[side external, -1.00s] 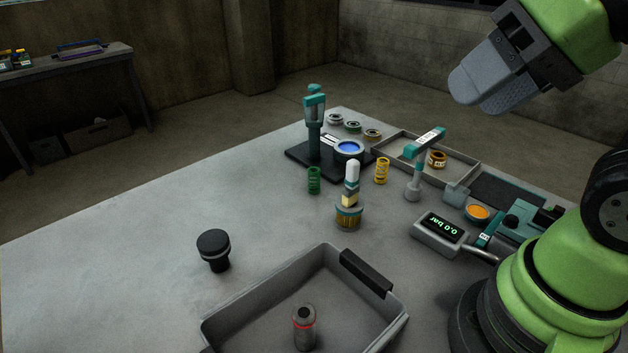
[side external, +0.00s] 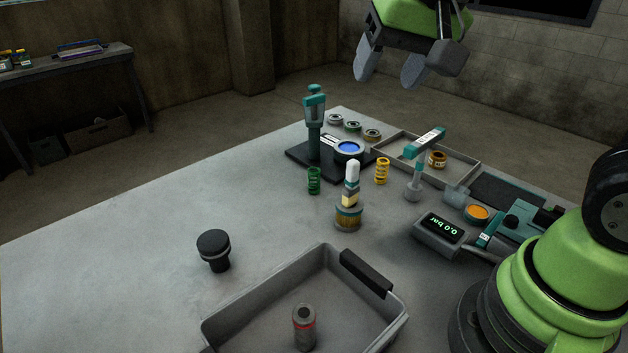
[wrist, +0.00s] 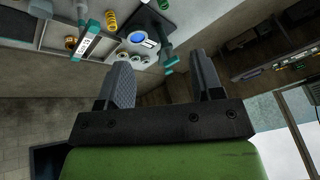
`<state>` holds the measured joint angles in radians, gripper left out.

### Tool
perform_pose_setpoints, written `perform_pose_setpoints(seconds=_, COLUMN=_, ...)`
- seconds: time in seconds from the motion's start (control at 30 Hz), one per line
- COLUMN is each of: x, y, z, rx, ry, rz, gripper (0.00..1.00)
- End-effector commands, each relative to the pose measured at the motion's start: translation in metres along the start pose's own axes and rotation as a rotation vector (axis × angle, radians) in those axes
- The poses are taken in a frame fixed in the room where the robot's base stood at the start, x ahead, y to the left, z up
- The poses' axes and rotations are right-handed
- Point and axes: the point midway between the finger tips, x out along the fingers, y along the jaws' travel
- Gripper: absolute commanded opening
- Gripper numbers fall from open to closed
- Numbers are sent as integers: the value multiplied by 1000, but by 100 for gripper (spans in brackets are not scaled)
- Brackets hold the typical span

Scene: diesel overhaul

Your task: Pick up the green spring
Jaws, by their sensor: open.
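The green spring (side external: 314,180) stands upright on the grey table, in front of the dark base of the teal press stand (side external: 314,120). A green coil, apparently the same spring (wrist: 163,4), shows at the top edge of the wrist view. My gripper (side external: 387,76) is high above the far side of the table, up and to the right of the spring in the side view. Its two grey fingers are apart with nothing between them, as the wrist view (wrist: 161,62) also shows.
A yellow spring (side external: 382,170) and a white-topped injector part (side external: 350,195) stand right of the green spring. A black-topped part (side external: 213,250) and a grey tray (side external: 270,290) are nearer. The table left of the spring is clear.

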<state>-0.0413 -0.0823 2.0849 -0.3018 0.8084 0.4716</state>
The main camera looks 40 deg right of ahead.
Motion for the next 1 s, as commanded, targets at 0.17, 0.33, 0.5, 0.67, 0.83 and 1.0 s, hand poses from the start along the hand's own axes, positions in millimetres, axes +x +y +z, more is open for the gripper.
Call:
perform_pose_setpoints(seconds=0.17, x=67, y=-17, z=-33, rx=56, ry=-13, rz=115, gripper=60)
perform_pose_setpoints(seconds=0.33, x=139, y=-28, z=-48, rx=99, ry=-6, rz=202, gripper=60)
perform_pose_setpoints(seconds=0.5, x=200, y=-30, z=-48, rx=128, ry=6, rz=257, gripper=60)
perform_pose_setpoints(seconds=0.67, x=230, y=-29, z=-44, rx=141, ry=14, rz=280, gripper=60)
perform_pose_setpoints(seconds=0.83, x=253, y=-24, z=-43, rx=145, ry=15, rz=286, gripper=60)
perform_pose_setpoints(seconds=1.0, x=275, y=-17, z=-43, rx=147, ry=15, rz=285, gripper=60)
